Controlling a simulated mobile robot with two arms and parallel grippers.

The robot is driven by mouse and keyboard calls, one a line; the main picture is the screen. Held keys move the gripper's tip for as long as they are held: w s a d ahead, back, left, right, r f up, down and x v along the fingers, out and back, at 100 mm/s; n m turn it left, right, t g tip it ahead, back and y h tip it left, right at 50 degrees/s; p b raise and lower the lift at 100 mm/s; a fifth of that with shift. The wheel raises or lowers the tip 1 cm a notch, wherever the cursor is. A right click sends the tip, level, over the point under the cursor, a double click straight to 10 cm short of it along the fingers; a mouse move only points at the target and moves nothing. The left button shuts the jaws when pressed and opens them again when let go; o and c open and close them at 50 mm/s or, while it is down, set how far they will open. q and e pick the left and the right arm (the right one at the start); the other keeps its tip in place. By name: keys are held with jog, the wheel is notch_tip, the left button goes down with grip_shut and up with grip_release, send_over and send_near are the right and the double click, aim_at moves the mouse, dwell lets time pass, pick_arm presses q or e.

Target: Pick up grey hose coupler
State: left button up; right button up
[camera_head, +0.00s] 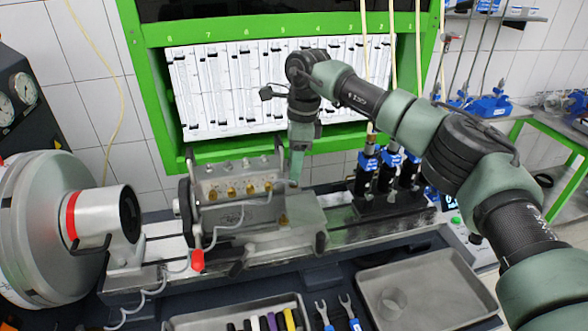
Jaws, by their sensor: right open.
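My right arm comes in from the right, and my right gripper (296,178) points down at the right end of the pump (236,205). It is open, with its fingertips close to the pump's top edge. Brass fittings (232,190) stand in a row along the pump's front. A thin grey hose (212,238) curves up from the bench to the front of the pump. The grey hose coupler is too small to make out surely; it may be near the fingertips, partly hidden by them. My left gripper is not in view.
A large round grey drive (50,225) with a red-ringed shaft stands at left. Black and blue units (388,175) stand right of the pump. A metal tray (425,290) and wrenches (350,310) lie in front. A green-framed panel (160,150) rises behind.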

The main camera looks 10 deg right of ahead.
grip_shut()
jog(key=shift+r, duration=0.15)
jog(key=shift+r+b, duration=0.3)
jog(key=shift+r, duration=0.25)
notch_tip(320, 180, up, 19)
jog(key=p, duration=0.1)
jog(key=shift+f, duration=0.1)
